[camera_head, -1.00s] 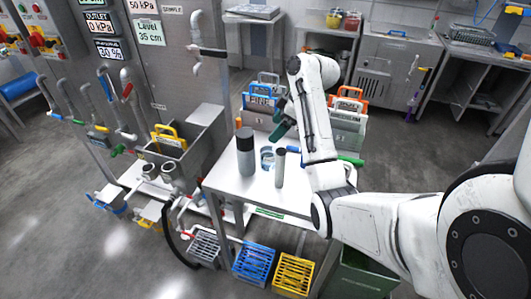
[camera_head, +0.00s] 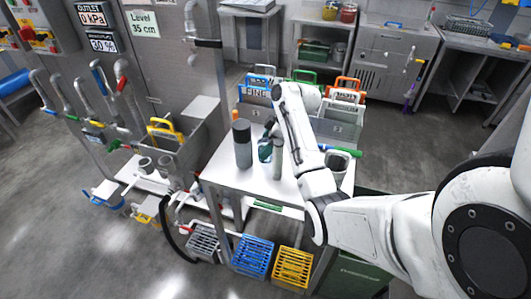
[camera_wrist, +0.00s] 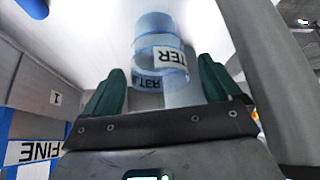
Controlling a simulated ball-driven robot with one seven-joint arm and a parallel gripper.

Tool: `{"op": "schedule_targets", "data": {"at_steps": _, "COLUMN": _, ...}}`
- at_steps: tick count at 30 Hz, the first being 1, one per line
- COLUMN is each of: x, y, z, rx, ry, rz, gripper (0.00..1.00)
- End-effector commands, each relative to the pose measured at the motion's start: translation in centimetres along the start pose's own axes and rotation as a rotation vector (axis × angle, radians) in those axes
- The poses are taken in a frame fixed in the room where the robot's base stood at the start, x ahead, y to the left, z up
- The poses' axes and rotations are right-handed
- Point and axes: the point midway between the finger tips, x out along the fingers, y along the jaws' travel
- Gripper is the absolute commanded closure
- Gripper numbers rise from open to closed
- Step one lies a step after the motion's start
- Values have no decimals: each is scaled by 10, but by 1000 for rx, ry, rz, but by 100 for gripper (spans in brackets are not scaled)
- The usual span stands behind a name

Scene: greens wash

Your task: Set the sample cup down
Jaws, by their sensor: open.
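The sample cup (camera_head: 264,153) is a clear blue cup standing on the white bench (camera_head: 233,178), between a thick grey cylinder and a thin grey one. In the wrist view the cup (camera_wrist: 158,48) carries a white label whose end reads "TER". My gripper (camera_head: 268,134) is beside the top of the cup in the head view, partly hidden by my arm. In the wrist view my gripper (camera_wrist: 161,80) has its two green fingers spread apart, with the cup showing between and beyond them. I cannot tell whether either finger touches it.
The thick grey cylinder (camera_head: 242,146) stands close to the cup's left, the thin grey cylinder (camera_head: 278,160) close to its right. A blue-handled bin marked FINE (camera_head: 256,94) is behind. The bench front left is clear.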

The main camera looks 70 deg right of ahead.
Motion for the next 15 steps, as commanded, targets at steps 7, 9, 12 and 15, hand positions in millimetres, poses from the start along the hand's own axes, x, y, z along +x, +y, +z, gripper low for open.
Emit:
{"op": "schedule_targets", "data": {"at_steps": 7, "x": 28, "y": 0, "z": 0, "rx": 1, "ry": -1, "rz": -1, "gripper": 9}}
{"op": "schedule_targets", "data": {"at_steps": 9, "x": 30, "y": 0, "z": 0, "rx": 1, "ry": 0, "rz": 0, "gripper": 9}}
{"op": "schedule_targets", "data": {"at_steps": 12, "x": 30, "y": 0, "z": 0, "rx": 1, "ry": 0, "rz": 0, "gripper": 9}}
{"op": "schedule_targets", "data": {"at_steps": 15, "x": 30, "y": 0, "z": 0, "rx": 1, "ry": 0, "rz": 0, "gripper": 10}}
